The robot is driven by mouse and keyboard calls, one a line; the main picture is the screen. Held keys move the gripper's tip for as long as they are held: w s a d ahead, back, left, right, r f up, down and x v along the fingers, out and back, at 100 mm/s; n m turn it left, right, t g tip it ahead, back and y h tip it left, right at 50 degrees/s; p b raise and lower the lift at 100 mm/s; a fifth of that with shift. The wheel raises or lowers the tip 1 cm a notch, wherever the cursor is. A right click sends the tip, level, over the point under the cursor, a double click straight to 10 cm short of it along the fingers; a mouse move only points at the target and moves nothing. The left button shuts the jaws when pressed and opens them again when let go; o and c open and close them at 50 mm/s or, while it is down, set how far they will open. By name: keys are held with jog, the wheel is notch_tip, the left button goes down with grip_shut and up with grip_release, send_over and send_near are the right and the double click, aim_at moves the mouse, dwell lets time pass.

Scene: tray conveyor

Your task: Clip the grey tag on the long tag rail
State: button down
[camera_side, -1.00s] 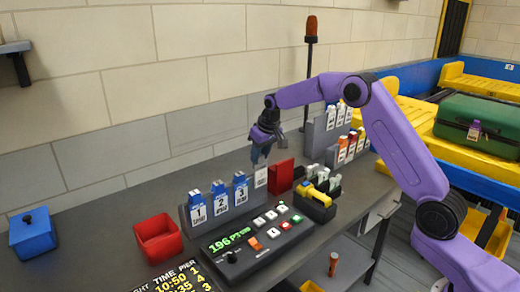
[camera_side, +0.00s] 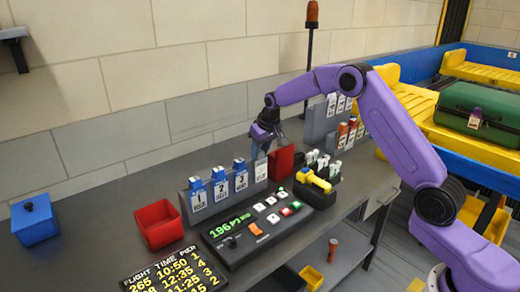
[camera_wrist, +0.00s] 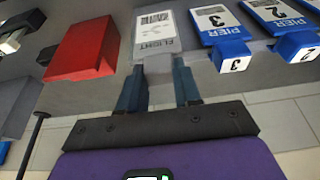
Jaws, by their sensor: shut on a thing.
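The grey tag (camera_wrist: 157,32), with a white printed label reading FLIGHT, is between the fingertips of my gripper (camera_wrist: 158,85) in the wrist view. In the side view my gripper (camera_side: 261,151) points down with the tag (camera_side: 261,170) below it. The long tag rail (camera_side: 184,206) is the grey holder carrying blue tags 1, 2 and 3. The grey tag is upright at the rail's right end, beside blue tag 3 (camera_side: 240,177). I cannot tell whether the tag is seated on the rail or just in front of it.
A red block (camera_side: 282,161) stands close to the right of the tag. The button console (camera_side: 255,232) lies in front of the rail. A red bin (camera_side: 158,224) stands at left and a black holder with a yellow tool (camera_side: 315,192) at right. Another tag rack (camera_side: 318,125) stands behind.

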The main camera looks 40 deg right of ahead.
jog(key=c, duration=0.7)
grip_release()
jog(key=v, duration=1.7)
jog(key=shift+r, duration=0.2)
jog(key=s+a+f+n+g, duration=0.1)
jog(key=s+a+f+n, duration=0.15)
jog(key=s+a, duration=0.6)
jog(key=s+a+f+n+g, duration=0.1)
jog(key=s+a+n, duration=0.35)
jog(key=s, duration=0.75)
jog(key=s+d+f+n, duration=0.2)
jog(key=s+f, duration=0.1)
jog(key=s, duration=0.9)
jog(key=s+d+f+n+g, duration=0.1)
jog(key=s+d+f+n, duration=0.1)
jog(key=s, duration=1)
jog(key=shift+d+f+n+g, duration=0.2)
jog(key=shift+f+n+g, duration=0.1)
jog(key=shift+f+n, duration=0.45)
